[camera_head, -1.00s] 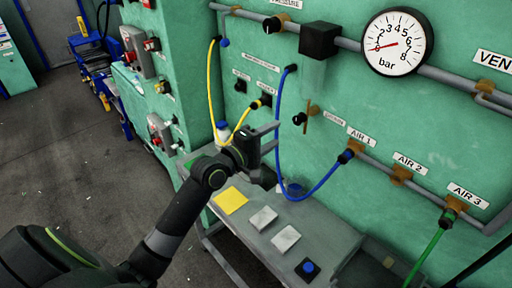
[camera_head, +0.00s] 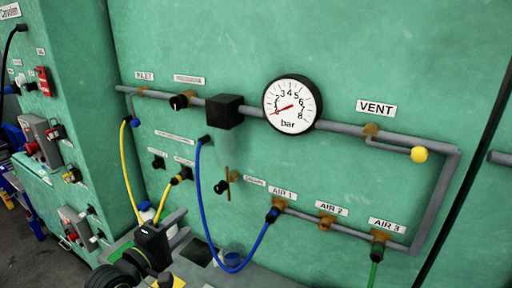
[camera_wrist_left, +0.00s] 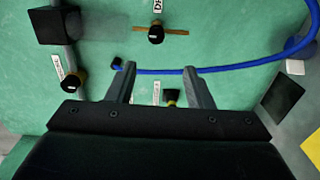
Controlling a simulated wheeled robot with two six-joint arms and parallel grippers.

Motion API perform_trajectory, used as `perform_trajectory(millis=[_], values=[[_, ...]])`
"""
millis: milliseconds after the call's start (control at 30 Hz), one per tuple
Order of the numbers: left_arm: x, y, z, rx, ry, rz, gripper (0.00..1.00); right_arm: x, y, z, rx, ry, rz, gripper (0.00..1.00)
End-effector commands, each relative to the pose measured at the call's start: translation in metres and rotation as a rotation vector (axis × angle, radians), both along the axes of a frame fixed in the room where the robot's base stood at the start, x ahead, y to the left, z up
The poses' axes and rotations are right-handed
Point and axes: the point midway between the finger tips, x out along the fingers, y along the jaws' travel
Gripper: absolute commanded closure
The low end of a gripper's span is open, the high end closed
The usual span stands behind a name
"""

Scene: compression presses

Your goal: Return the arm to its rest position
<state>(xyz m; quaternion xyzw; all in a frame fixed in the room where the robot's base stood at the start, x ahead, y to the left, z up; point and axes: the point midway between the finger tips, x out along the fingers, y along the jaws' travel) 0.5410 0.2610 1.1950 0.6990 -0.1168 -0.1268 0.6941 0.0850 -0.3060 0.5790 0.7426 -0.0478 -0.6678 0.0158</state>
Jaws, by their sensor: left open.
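My left gripper (camera_head: 180,224) is low at the left of the head view, in front of the green wall. Its two grey fingers are apart with nothing between them. In the left wrist view the open fingers (camera_wrist_left: 160,74) point toward the panel, and a blue hose (camera_wrist_left: 220,67) passes across near their tips. I cannot tell from the pictures whether it touches them. My left arm's wrist (camera_head: 128,268) shows at the bottom edge. My right gripper is not in view.
A pressure gauge (camera_head: 292,104) and pipes are on the wall. A yellow hose (camera_head: 126,170) and a blue hose (camera_head: 202,200) hang near the gripper. A grey table (camera_head: 262,279) is partly visible below.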

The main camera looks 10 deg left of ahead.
Motion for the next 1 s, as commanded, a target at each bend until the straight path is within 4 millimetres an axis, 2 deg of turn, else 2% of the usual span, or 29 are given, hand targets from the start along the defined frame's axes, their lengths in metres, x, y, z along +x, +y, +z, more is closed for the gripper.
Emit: perform_trajectory(millis=[67, 167, 300, 400, 500, 700, 900, 1000], values=[[-0.008, -0.001, -0.015, 0.068, 0.027, 0.005, 0.53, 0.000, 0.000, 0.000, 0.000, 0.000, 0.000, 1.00], [-0.029, -0.002, -0.049, 0.254, 0.093, 0.010, 0.53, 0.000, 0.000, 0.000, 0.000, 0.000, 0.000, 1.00], [-0.079, 0.002, -0.108, 0.620, 0.237, -0.025, 0.53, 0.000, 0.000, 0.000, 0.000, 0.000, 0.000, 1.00], [-0.121, 0.009, -0.144, 0.874, 0.353, -0.090, 0.53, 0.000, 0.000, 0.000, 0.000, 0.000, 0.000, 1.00], [-0.165, 0.018, -0.171, 1.090, 0.468, -0.182, 0.53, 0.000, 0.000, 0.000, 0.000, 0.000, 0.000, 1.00], [-0.240, 0.032, -0.199, 1.369, 0.654, -0.386, 0.53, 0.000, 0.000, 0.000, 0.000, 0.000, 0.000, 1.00], [-0.307, 0.042, -0.210, 1.531, 0.809, -0.608, 0.53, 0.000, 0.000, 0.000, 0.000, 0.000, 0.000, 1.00], [-0.299, 0.045, -0.240, 1.533, 0.817, -0.626, 0.53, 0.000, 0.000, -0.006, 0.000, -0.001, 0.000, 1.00]])
